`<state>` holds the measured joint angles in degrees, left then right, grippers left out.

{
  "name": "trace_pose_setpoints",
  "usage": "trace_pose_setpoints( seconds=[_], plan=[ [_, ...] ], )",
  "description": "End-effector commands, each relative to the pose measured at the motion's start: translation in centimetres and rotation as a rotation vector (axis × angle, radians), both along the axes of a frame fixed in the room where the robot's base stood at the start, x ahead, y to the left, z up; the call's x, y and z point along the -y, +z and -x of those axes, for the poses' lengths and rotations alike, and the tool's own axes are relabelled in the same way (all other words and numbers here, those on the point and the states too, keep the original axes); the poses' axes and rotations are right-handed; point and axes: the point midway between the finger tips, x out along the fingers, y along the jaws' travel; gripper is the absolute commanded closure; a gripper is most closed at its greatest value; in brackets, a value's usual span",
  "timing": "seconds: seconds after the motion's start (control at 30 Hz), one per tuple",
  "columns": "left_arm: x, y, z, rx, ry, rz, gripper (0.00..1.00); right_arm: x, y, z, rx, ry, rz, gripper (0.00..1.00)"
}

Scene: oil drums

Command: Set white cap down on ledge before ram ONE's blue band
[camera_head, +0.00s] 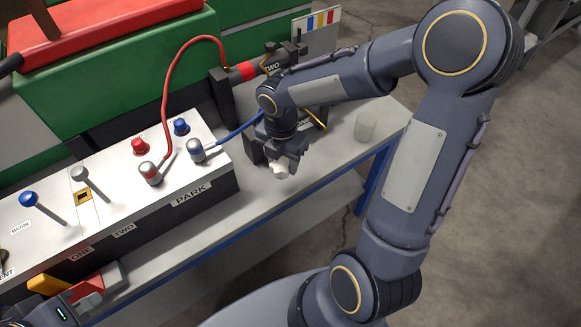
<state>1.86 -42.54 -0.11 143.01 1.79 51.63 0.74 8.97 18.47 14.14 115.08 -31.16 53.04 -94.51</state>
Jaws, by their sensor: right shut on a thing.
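The white cap (277,168) is small and partly hidden between the fingers of my right gripper (286,163), which is shut on it. The gripper points down over the pale ledge (315,168), in front of ram ONE (305,124). I cannot tell whether the cap touches the ledge. My right gripper and wrist cover most of ram ONE, and its blue band does not show.
A pale cylindrical cup (366,125) stands on the ledge to the right. Left is a control box (118,192) with levers and red and blue hoses. Ram TWO (262,67), with a red band, lies behind. The ledge's front strip is clear.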

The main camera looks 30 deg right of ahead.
Motion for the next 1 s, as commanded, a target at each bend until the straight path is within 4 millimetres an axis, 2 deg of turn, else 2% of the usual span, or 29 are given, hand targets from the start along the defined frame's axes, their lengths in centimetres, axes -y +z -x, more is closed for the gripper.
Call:
trace_pose_setpoints(
  seconds=[0.03, 0.2, 0.43, 0.63, 1.0],
  plan=[
    [0.0, -0.2, 0.0, 0.0, 0.0, 0.0, 1.0, 0.7, -1.1, -0.3, -0.005, -0.005, -0.001, 0.82],
    [0.0, -0.3, 0.0, 0.0, 0.0, 0.0, 1.0, 2.1, -3.0, -1.0, -0.002, -0.003, -0.001, 0.82],
    [0.0, -0.4, 0.0, 0.0, 0.0, 0.0, 1.0, 3.1, -4.3, -1.5, -0.002, -0.003, 0.0, 0.82],
    [0.0, -1.0, 0.0, 0.0, 0.0, 0.0, 1.0, 3.1, -7.2, -1.5, -0.002, -0.001, 0.0, 0.82],
    [0.0, -1.2, 0.0, 0.0, 0.0, 0.0, 1.0, 3.1, -7.7, -1.5, 0.0, -0.002, 0.0, 0.82]
  ],
)
